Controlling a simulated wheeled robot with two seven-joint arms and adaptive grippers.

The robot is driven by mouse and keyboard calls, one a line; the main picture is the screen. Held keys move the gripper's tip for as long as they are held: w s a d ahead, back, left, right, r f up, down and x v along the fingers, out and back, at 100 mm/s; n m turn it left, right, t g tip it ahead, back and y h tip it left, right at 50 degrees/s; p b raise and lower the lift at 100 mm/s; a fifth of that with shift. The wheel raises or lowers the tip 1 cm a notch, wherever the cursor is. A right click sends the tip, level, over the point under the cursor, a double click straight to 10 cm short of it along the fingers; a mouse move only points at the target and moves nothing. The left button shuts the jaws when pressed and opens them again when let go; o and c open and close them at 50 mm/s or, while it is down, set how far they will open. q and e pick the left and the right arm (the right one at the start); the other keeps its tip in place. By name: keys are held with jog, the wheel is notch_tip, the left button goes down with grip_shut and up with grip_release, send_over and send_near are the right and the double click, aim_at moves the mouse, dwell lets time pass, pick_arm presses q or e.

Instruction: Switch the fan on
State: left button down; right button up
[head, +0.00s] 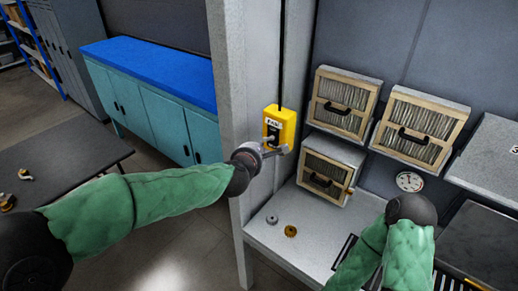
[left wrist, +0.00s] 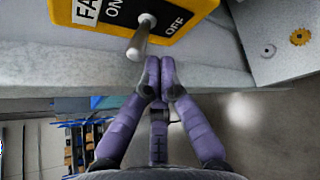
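The yellow fan switch box (head: 288,119) is mounted on the edge of a grey wall panel in the head view. In the left wrist view the yellow box (left wrist: 195,8) shows "ON" and "OFF" labels with a silver toggle lever (left wrist: 141,38) between them. The lever sticks out toward the camera; I cannot tell which position it is set to. My left gripper (head: 282,151) is just below the box. Its purple fingertips (left wrist: 162,78) are together and empty, near the lever tip with a visible gap in the picture.
Framed filters (head: 343,101) with black handles stand right of the panel. A grey ring (head: 271,219) and a brass gear (head: 290,231) lie on the light worktop (head: 300,258). A gauge (head: 409,181) is behind my right arm. A blue-topped cabinet (head: 150,69) stands left.

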pick_arm(q)
jog(key=shift+r, duration=0.1)
pick_arm(e)
jog(key=shift+r, duration=0.1)
pick_arm(q)
jog(key=shift+a+r+p, duration=0.1)
jog(key=shift+r+p, duration=0.55)
jog(key=shift+r, duration=0.1)
pick_arm(e)
jog(key=shift+r, duration=0.6)
pick_arm(q)
notch_tip(320, 180, down, 4)
jog(key=a+r+b, duration=0.1)
jog(key=a+b, duration=0.2)
jog(key=b, duration=0.1)
pick_arm(e)
notch_tip(320, 180, down, 4)
jog(key=s, duration=0.1)
pick_arm(q)
jog(key=s+r+p, duration=0.4)
jog(key=s+r, duration=0.2)
jog(key=r, duration=0.1)
jog(key=shift+d+r, duration=0.15)
jog(key=shift+r, duration=0.25)
pick_arm(e)
jog(key=shift+s+a+r, duration=0.1)
jog(key=shift+r, duration=1)
jog(key=shift+s+a+r, duration=0.1)
jog(key=shift+r, duration=0.95)
